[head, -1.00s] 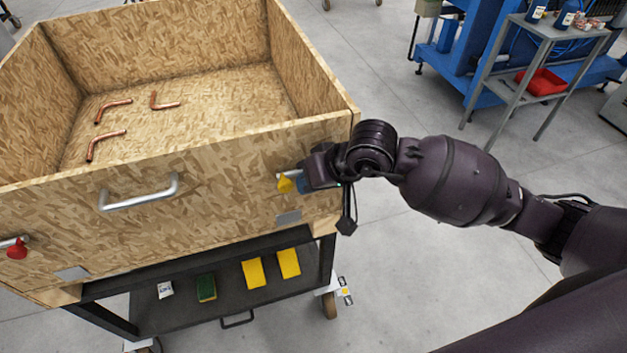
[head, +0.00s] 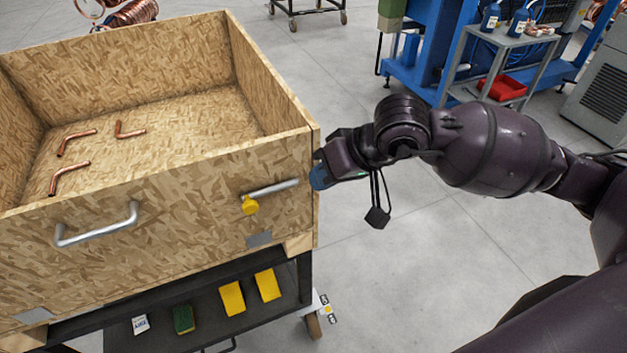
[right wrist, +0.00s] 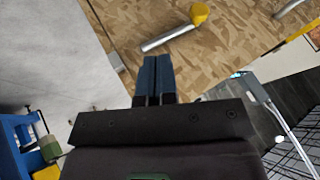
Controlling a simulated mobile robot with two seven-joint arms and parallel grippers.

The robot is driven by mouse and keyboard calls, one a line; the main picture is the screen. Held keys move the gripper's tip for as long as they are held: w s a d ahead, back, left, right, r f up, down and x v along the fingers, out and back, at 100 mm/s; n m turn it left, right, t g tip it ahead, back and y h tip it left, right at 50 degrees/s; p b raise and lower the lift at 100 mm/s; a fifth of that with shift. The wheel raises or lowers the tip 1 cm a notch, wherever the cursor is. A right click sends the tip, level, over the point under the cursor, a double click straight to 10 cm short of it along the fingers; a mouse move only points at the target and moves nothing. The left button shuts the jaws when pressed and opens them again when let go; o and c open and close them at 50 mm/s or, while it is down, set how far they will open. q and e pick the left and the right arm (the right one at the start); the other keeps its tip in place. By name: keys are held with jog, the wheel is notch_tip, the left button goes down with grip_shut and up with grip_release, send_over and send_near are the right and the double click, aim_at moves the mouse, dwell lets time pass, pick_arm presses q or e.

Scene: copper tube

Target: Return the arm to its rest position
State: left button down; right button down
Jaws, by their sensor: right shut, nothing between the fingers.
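My right gripper (head: 321,177) is just off the right front corner of a large wooden crate (head: 180,190), beside the silver peg with a yellow tip (head: 250,205) on the crate's front. In the right wrist view its two blue fingers (right wrist: 154,78) are together with nothing between them. That view also shows the silver peg (right wrist: 168,37) and its yellow tip, apart from the fingers. Three bent copper tubes (head: 70,178) lie on the crate floor, away from the gripper. My left gripper is not in view.
The crate has a silver handle (head: 97,228) on its front and stands on a black cart (head: 190,312) with sponges on its shelf. A grey side table with a red bin (head: 503,88) stands at the back right. Grey floor (head: 440,260) is clear right of the crate.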

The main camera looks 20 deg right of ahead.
dwell(0.5)
jog(key=s+a+f+m+g+y, duration=0.15)
jog(key=s+a+m+y, duration=0.5)
jog(key=m, duration=0.65)
jog(key=w+d+f+n+t+h, duration=0.1)
jog(key=d+f+n+t+h, duration=0.35)
jog(key=n, duration=1.15)
jog(key=w+d+f+n+t+h, duration=0.2)
jog(key=d+f+n+t, duration=0.35)
jog(key=n+t, duration=0.75)
jog(key=s+d+f+m+g+h, duration=0.3)
jog(key=s+f+m+g, duration=0.2)
jog(key=f+m, duration=0.3)
jog(key=s+d+f+m+g+h, duration=0.3)
jog(key=s+f+m+g, duration=0.2)
jog(key=s+f+m, duration=0.2)
jog(key=shift+s+d+f+m+h, duration=0.3)
jog(key=shift+f+m, duration=0.25)
jog(key=shift+m, duration=0.35)
